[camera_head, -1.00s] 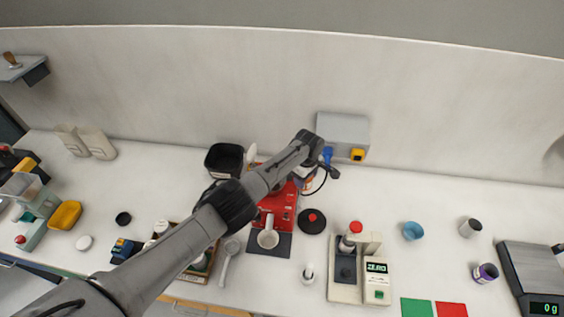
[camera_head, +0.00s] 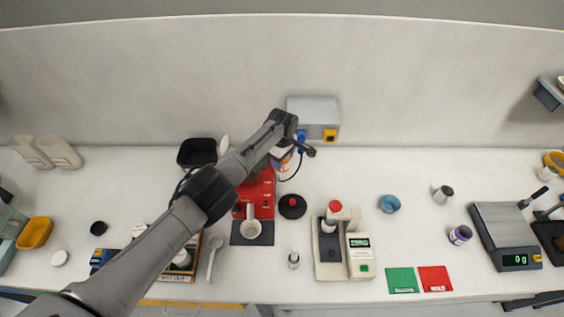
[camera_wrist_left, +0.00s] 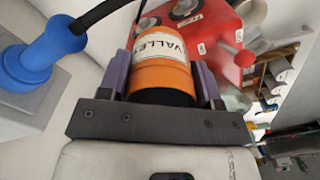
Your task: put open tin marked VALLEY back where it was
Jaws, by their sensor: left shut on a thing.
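The tin marked VALLEY (camera_wrist_left: 163,62) is orange with a white label and lies between the purple finger pads of my left gripper (camera_wrist_left: 165,85) in the left wrist view. The gripper is shut on its sides. In the head view the tin (camera_head: 283,160) shows partly behind the end of my left arm, above and behind the red machine (camera_head: 262,188). Its open end is not clearly seen. The red machine (camera_wrist_left: 212,30) also shows beyond the tin in the left wrist view. My right gripper is not in view.
A grey wall box (camera_head: 313,105) with a blue plug and cable is close to the gripper. A black round lid (camera_head: 292,206) with a red knob lies right of the machine. A white tester (camera_head: 345,255) stands nearer. The counter between the blue cup (camera_head: 390,203) and wall is clear.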

